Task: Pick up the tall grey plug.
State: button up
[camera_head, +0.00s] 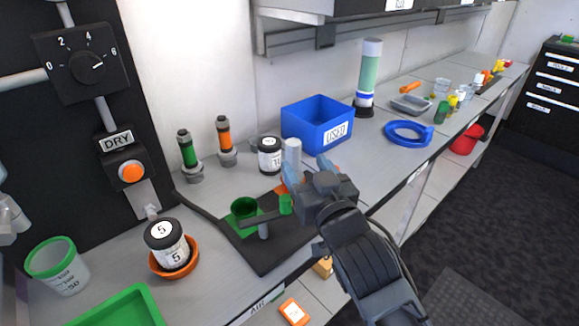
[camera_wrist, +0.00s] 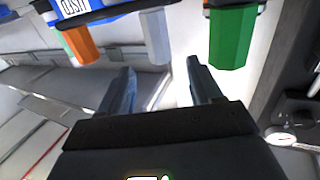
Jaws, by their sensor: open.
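The tall grey plug (camera_head: 291,150) stands upright in the head view, at the far side of the black stand, its lower part hidden behind my gripper. In the wrist view the grey plug (camera_wrist: 155,36) appears between an orange plug (camera_wrist: 82,45) and a green plug (camera_wrist: 232,38). My gripper (camera_head: 308,171) is open and empty. In the wrist view its two fingertips (camera_wrist: 160,66) point toward the grey plug, which lies just ahead of the gap between them. I cannot tell whether the fingers touch it.
The black stand (camera_head: 268,258) also holds a green cup (camera_head: 244,208) and the short green plug (camera_head: 286,205). A labelled jar (camera_head: 269,156) and a blue bin (camera_head: 318,123) stand behind. An orange dish with another jar (camera_head: 170,245) is at left. The counter toward the right is partly clear.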

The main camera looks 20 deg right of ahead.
aim_at(296, 152)
jog(key=w, duration=0.3)
jog(key=shift+w+d+r+p, duration=0.1)
jog(key=shift+p, duration=0.25)
jog(key=shift+w+d+p, duration=0.2)
jog(key=shift+w+p, duration=0.4)
jog(key=shift+w, duration=1.75)
jog(key=shift+c, duration=0.3)
grip_shut()
